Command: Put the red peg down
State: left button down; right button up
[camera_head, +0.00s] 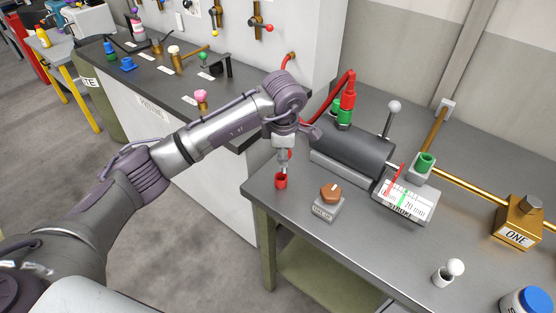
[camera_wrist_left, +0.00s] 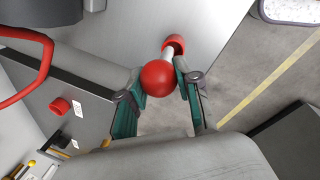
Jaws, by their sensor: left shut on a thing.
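The red peg has a round red ball head (camera_wrist_left: 158,78) and a pale shaft. My left gripper (camera_wrist_left: 163,84) is shut on the ball head, with one finger on each side. In the left wrist view the shaft runs to a red cup-shaped socket (camera_wrist_left: 174,43); I cannot tell how deep it sits. In the head view my left gripper (camera_head: 284,157) points down over the same red socket (camera_head: 281,181) near the bench's left corner. A bit of the red ball (camera_head: 289,154) shows between the fingers. My right gripper is not in view.
A brown knob (camera_head: 331,193) on a grey block stands right of the socket. A dark cylinder (camera_head: 352,150) with a red hose and a scale box (camera_head: 404,200) lie behind it. A white ball peg (camera_head: 455,267) stands at the right front. The front bench top between is clear.

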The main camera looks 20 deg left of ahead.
pick_arm(q)
jog(key=shift+s+a+f, duration=0.15)
jog(key=shift+a+f, duration=0.05)
jog(key=shift+a, duration=0.15)
jog(key=shift+f, duration=0.2)
jog(key=p+x, duration=0.1)
jog(key=x, duration=0.2)
jog(key=shift+s+f+p, duration=0.25)
jog(key=shift+f+p, duration=0.15)
jog(key=shift+f, duration=0.05)
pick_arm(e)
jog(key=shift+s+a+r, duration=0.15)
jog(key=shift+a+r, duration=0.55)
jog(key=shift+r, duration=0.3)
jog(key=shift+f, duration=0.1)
pick_arm(q)
jog(key=shift+f+b, duration=0.25)
jog(key=shift+b, duration=0.05)
jog(key=c, duration=0.8)
grip_release()
jog(key=shift+r, duration=0.1)
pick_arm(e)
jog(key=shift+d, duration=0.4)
pick_arm(q)
jog(key=shift+r, duration=0.1)
